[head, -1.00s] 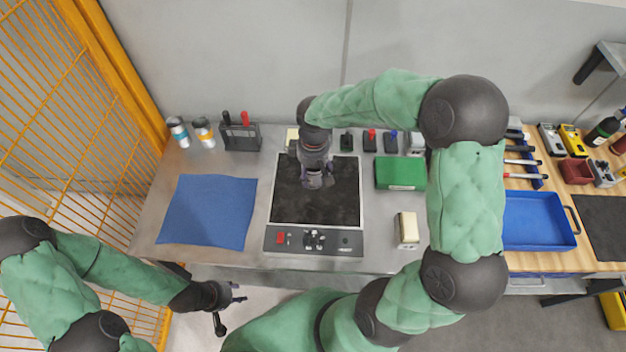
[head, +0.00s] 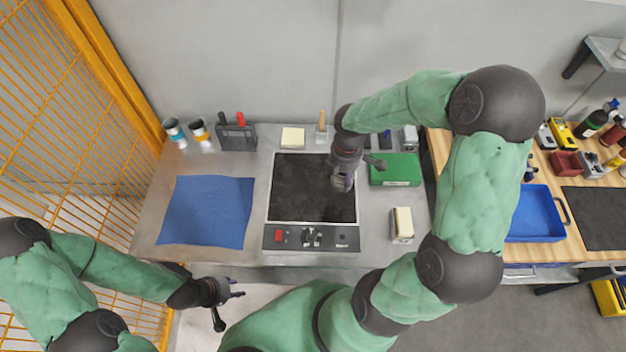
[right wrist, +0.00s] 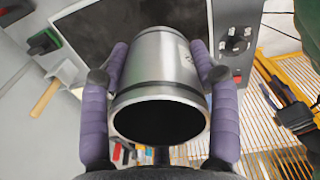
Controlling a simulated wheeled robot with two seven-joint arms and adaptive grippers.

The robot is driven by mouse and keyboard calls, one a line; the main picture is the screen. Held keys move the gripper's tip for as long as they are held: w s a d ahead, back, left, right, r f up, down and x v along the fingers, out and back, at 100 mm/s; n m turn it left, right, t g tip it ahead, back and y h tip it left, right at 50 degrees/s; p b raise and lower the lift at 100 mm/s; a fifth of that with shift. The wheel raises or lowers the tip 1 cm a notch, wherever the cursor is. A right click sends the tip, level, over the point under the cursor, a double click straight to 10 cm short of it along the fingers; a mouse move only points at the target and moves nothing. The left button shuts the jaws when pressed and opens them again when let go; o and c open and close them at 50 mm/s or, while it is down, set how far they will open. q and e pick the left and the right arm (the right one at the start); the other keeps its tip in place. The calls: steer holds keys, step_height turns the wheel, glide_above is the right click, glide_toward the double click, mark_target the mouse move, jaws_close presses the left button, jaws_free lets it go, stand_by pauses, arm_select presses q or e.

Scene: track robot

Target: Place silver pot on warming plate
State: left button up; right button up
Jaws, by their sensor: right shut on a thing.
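The silver pot (right wrist: 160,62), a metal cylinder with a dark open end, fills the middle of the right wrist view between my purple fingers. My right gripper (head: 343,182) is shut on it. In the head view the gripper is over the right part of the warming plate, and it largely hides the pot. The warming plate (head: 300,190) is a black square with a grey control strip along its front. It also shows behind the pot in the right wrist view (right wrist: 112,28). My left gripper (head: 234,290) is empty in front of the bench, with its fingers apart.
A blue cloth (head: 207,212) lies left of the plate. A green box (head: 396,169) stands close on the right, with a cream block (head: 403,223) in front of it. Cans and a tool holder (head: 237,136) line the back. A blue tray (head: 533,214) sits on the wooden bench.

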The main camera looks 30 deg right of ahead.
steer(key=w+a+f, duration=0.1)
steer(key=w+f, duration=0.1)
steer(key=w+a+f+b, duration=0.1)
steer(key=w+f, duration=0.2)
steer(key=w+a+f+b, duration=0.1)
steer(key=w+a+f, duration=0.1)
steer(key=w, duration=0.1)
steer(key=shift+w+f, duration=0.2)
steer(key=shift+w, duration=0.05)
steer(key=shift+w+a+f, duration=0.1)
steer(key=shift+f, duration=0.1)
steer(key=shift+w+f+b, duration=0.15)
steer(key=shift+f+b, duration=0.2)
steer(key=shift+f, duration=0.55)
steer(key=shift+w+f+b, duration=0.1)
steer(key=shift+f+b, duration=0.2)
steer(key=shift+f, duration=0.55)
steer(key=shift+a, duration=0.1)
steer(key=shift+f, duration=0.15)
steer(key=o, duration=1.2)
